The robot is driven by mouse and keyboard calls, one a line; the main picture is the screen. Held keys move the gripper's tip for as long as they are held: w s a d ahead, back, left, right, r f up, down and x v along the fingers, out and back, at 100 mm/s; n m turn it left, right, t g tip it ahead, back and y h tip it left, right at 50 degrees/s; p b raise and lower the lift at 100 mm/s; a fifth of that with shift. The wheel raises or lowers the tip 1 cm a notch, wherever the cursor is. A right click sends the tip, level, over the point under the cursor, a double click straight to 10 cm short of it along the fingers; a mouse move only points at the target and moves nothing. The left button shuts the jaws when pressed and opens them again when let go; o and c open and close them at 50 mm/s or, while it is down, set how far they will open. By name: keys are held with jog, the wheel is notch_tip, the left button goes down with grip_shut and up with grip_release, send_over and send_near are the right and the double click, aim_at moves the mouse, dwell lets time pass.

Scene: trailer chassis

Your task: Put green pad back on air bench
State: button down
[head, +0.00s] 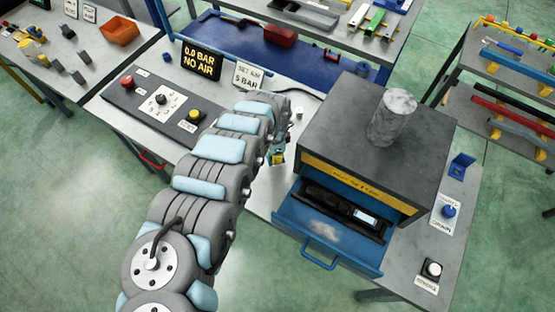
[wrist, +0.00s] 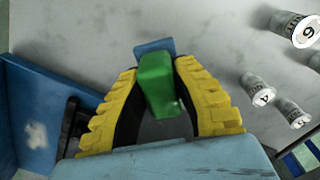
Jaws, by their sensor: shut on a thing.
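My gripper (wrist: 158,80) has its two yellow ridged fingers shut on the green pad (wrist: 158,76), in the middle of the wrist view. A small blue piece (wrist: 153,46) shows just beyond the pad; I cannot tell whether they touch. In the head view, my gripper is mostly hidden by my arm, and only a small green and yellow patch (head: 278,156) shows, left of the cabinet. The air bench (head: 262,190) is the grey top below it. The gap between pad and bench top is hard to judge.
A dark cabinet (head: 345,125) has its blue drawer (head: 310,228) pulled open, with dark items inside; a grey cylinder (head: 394,118) stands on top. Several labelled cylinders (wrist: 258,89) stand right of my gripper. A button panel (head: 155,105) and a "NO AIR" sign (head: 201,60) are farther left.

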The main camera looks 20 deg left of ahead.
jog(key=shift+w+f+b, duration=0.15)
jog(key=shift+f+b, duration=0.15)
jog(key=shift+b, duration=0.05)
jog(key=shift+w+a+f+b, duration=0.1)
jog(key=shift+f+b, duration=1.25)
jog(key=shift+f, duration=0.15)
jog(key=shift+f, duration=0.15)
jog(key=c, duration=1)
grip_release()
notch_tip(320, 180, up, 11)
jog(key=shift+f+p, duration=0.2)
jog(key=shift+p, duration=0.15)
jog(key=shift+r, duration=0.85)
